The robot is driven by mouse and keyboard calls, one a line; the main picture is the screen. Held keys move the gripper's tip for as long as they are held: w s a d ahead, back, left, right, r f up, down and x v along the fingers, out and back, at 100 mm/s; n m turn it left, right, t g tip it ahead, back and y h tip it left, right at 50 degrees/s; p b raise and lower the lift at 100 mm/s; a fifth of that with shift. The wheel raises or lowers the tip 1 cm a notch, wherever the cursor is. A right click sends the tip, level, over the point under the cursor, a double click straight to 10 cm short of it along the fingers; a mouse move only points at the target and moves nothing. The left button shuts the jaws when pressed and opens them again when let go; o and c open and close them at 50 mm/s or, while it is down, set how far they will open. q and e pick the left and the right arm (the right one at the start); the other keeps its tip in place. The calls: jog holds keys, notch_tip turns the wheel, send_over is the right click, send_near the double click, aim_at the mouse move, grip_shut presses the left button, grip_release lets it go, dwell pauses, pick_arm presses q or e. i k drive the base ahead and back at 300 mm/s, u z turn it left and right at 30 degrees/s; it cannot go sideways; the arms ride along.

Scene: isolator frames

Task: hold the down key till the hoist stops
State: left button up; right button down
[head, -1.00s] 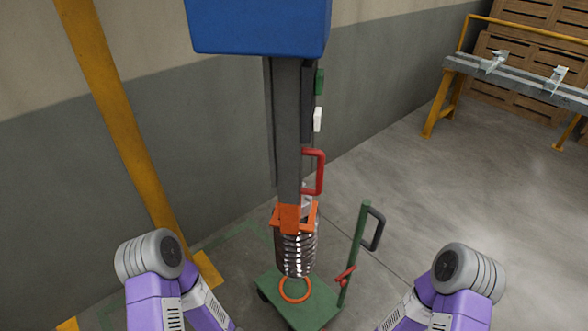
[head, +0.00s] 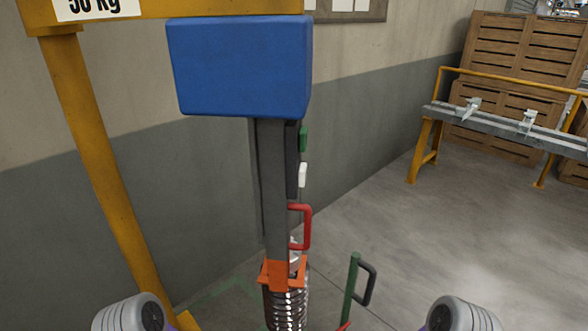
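The hoist is a blue box (head: 240,66) under a yellow beam, with a grey column (head: 273,180) hanging from it. A red handle (head: 305,228) sticks out on the column's right side. Small green (head: 303,139) and white (head: 303,175) parts show edge-on above the handle; I cannot tell which is the down key. An orange bracket (head: 279,273) is at the column's foot, over a coiled metal load (head: 288,308). My two arms show only as grey rounded joints at the bottom left and bottom right corners. Both grippers are out of view.
A yellow post (head: 95,170) stands at left, below the yellow beam (head: 205,10) with a "50 kg" sign. A green trolley post (head: 351,290) with a dark handle stands right of the load. A grey bench (head: 500,128) and wooden crates are at the back right. The floor between is clear.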

aim_at(303, 167)
jog(key=k, duration=0.5)
jog(key=z, duration=0.85)
jog(key=i, duration=1)
jog(key=u, duration=1.7)
